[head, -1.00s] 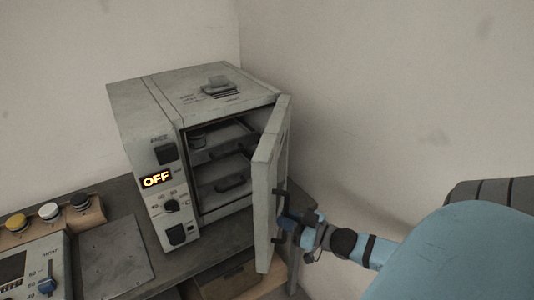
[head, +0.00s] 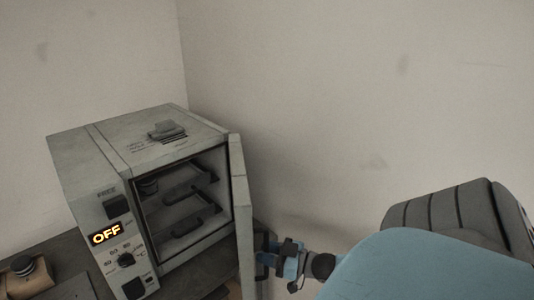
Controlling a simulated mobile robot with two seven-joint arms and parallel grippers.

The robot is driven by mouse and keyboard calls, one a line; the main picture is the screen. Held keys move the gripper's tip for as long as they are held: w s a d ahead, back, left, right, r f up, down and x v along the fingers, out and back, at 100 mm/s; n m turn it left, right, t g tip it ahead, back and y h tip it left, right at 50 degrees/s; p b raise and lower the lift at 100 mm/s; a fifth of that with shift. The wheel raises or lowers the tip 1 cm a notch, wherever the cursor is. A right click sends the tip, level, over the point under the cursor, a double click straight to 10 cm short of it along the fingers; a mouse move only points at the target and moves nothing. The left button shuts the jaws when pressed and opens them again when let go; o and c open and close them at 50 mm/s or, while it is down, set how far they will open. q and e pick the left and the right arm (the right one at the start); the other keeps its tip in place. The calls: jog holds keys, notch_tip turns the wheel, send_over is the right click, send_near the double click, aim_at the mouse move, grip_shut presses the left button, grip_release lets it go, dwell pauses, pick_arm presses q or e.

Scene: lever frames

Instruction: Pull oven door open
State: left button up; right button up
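The grey oven (head: 88,190) stands on a dark bench at the lower left, its display reading OFF. Its door (head: 243,215) is swung wide open on the right side, seen nearly edge-on. The open cavity shows shelves (head: 188,222) with dark handles. My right gripper (head: 268,255) is at the outer face of the door, by the dark door handle (head: 260,242). The fingers are small and partly hidden, so I cannot tell whether they are closed on the handle. My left gripper is not in view.
A dark bench top (head: 65,250) runs under the oven. A wooden block with a dark knob (head: 22,265) sits at the lower left. Plain walls stand behind and to the right. A vent-like piece (head: 165,130) is on top of the oven.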

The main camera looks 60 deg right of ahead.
jog(key=shift+o, duration=0.4)
jog(key=shift+f, duration=0.15)
jog(key=p+v, duration=0.4)
jog(key=v, duration=0.9)
jog(key=shift+s+d, duration=0.15)
jog(key=shift+s, duration=0.2)
